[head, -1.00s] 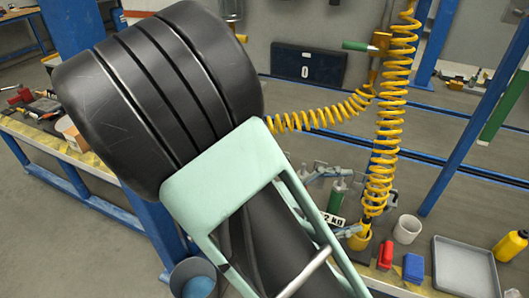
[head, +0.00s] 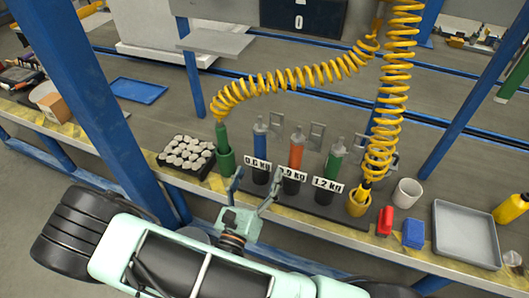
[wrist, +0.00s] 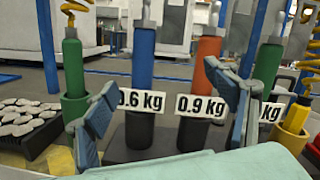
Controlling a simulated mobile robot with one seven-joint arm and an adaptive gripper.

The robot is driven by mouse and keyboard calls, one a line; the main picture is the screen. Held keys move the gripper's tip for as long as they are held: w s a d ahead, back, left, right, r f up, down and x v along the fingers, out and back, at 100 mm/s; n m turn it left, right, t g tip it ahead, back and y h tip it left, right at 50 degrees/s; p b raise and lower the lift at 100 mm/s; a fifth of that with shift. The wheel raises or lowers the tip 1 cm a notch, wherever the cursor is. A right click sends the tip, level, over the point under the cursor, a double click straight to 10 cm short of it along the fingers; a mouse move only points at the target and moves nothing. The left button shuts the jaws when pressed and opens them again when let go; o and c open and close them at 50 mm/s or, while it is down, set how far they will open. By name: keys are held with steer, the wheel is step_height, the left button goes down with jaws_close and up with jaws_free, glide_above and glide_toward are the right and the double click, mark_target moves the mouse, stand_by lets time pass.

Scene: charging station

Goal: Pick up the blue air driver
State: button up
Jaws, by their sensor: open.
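The blue air driver (head: 261,140) stands upright in a black holder behind the 0.6 kg label (head: 256,164). My gripper (head: 253,187) is open and empty in front of it, at the near side of the bench. In the wrist view the blue driver (wrist: 141,60) shows between my two spread fingers, left of middle. The fingers appear apart from it. The 0.6 kg label (wrist: 142,99) is partly covered by the left finger.
The orange driver (head: 297,150) and a green driver (head: 333,163) stand to the right. Another green driver (head: 221,140) on a yellow coiled hose (head: 290,80) stands left, beside a black tray of pale parts (head: 166,157). A yellow holder (head: 358,206) and white cup (head: 407,192) are farther right.

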mark_target(262, 164)
steer(key=x, duration=0.6)
steer(key=r+b+x, duration=0.1)
steer(key=x, duration=0.2)
steer(key=shift+a, duration=0.3)
steer(key=shift+c, duration=0.6)
steer(key=c, duration=1.7)
